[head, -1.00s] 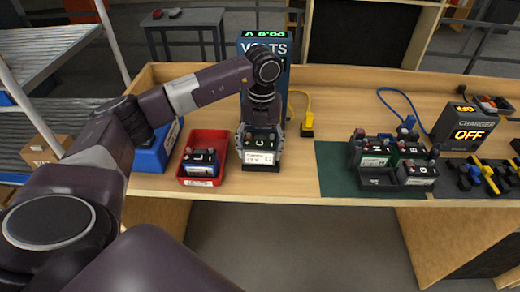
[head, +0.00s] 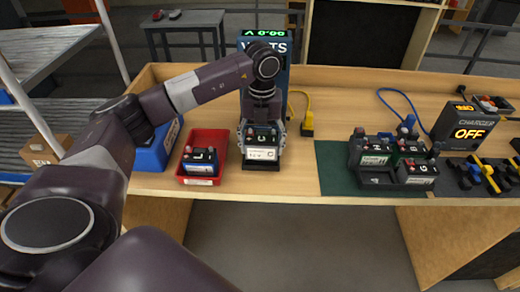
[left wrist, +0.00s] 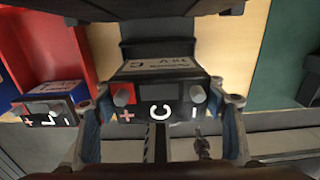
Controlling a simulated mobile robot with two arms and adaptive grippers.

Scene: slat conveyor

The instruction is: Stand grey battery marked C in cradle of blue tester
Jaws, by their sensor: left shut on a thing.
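The grey battery marked C (head: 262,154), with a pale front label, is upright between the fingers of my left gripper (head: 262,138). In the left wrist view the battery (left wrist: 160,92) shows its top with a white C, a red plus patch and two posts. The fingers of the left gripper (left wrist: 162,112) are shut on its sides. The blue tester (head: 279,76) stands behind, its display lit green. Its dark base (head: 261,168) shows just below the battery. I cannot tell whether the battery rests in the cradle. My right gripper is not in view.
A red bin (head: 205,137) holding another battery (head: 199,161) stands close on the left, beside a blue bin (head: 151,157). A yellow cable (head: 307,122) lies right of the tester. A green mat (head: 335,172) with several batteries and a charger (head: 464,128) are further right.

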